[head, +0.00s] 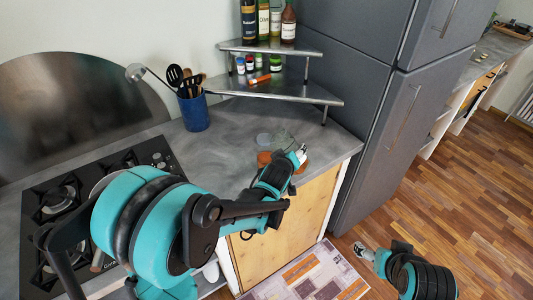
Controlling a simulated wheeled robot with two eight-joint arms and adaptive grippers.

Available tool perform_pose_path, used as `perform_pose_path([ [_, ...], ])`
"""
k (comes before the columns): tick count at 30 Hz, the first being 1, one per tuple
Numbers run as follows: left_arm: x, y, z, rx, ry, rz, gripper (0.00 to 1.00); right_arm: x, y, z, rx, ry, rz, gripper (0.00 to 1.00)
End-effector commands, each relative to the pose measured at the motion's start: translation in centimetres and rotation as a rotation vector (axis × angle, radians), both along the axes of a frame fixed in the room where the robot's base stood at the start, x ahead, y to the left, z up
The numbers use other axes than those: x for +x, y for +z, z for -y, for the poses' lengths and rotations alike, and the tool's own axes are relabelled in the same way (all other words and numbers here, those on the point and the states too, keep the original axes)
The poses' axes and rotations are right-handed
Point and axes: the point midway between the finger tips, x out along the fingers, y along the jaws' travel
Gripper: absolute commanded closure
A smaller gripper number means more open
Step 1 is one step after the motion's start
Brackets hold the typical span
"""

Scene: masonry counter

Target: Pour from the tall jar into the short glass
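My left gripper (299,155) is low over the corner of the counter, with its pale fingertips at a clear glass vessel (282,138), apparently the tall jar. The wrist covers part of this vessel, so I cannot tell whether the fingers grip it or are only beside it. A second small vessel (264,157), apparently the short glass, stands just to its left, with a grey round top and orange-brown colour low down. Brown also shows just below the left fingertips. My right gripper (364,250) is away from the counter, above the floor; its finger gap is too small to read.
A blue crock (194,112) of utensils stands behind on the left. A metal corner shelf (275,88) with bottles and small jars rises behind the vessels. The gas hob (65,197) is at left. The grey fridge (372,110) stands at right.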

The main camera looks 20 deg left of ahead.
Motion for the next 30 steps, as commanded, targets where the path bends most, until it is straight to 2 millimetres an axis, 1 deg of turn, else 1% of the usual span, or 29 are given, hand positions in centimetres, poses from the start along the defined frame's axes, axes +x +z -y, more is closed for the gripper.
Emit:
perform_pose_path([
  [1, 0.0, 1.3, 0.0, 0.032, -0.002, 0.007, 0.91, 0.0, 1.0, 0.0, 0.0, 0.0, 0.0, 0.21],
  [2, 0.0, 1.7, 0.0, 0.053, -0.002, 0.01, 0.91, 0.0, 1.2, 0.0, 0.0, 0.0, 0.0, 0.21],
  [3, 0.0, 0.5, 0.1, 0.072, -0.002, 0.013, 0.91, 0.0, 0.0, 0.0, 0.0, 0.0, 0.0, 0.21],
  [4, 0.0, -0.3, 0.2, 0.086, -0.002, 0.016, 0.91, 0.0, -0.8, 0.0, 0.0, 0.0, 0.0, 0.21],
  [9, -0.1, -2.9, 0.4, 0.165, -0.002, 0.031, 0.91, 0.0, -3.6, 0.0, 0.0, 0.0, 0.0, 0.21],
  [12, -0.1, -4.0, 0.6, 0.218, -0.002, 0.041, 0.91, 0.0, -4.8, 0.0, 0.0, 0.0, 0.0, 0.21],
  [17, -0.2, -4.8, 1.0, 0.353, -0.002, 0.067, 0.91, 0.0, -6.5, 0.0, 0.0, 0.0, 0.0, 0.21],
  [19, -0.2, -4.2, 1.0, 0.416, -0.002, 0.079, 0.91, 0.0, -6.5, 0.0, 0.0, 0.0, 0.0, 0.21],
  [23, -0.2, -3.8, 1.2, 0.526, -0.001, 0.099, 0.91, 0.0, -7.1, 0.0, 0.0, 0.0, 0.0, 0.21],
  [25, -0.2, -4.3, 1.2, 0.579, -0.001, 0.108, 0.91, 0.0, -8.1, 0.0, 0.0, 0.0, 0.0, 0.21],
  [30, -0.2, -4.4, 1.1, 0.66, 0.001, 0.124, 0.91, 0.0, -9.0, 0.0, 0.0, 0.0, 0.0, 0.21],
])
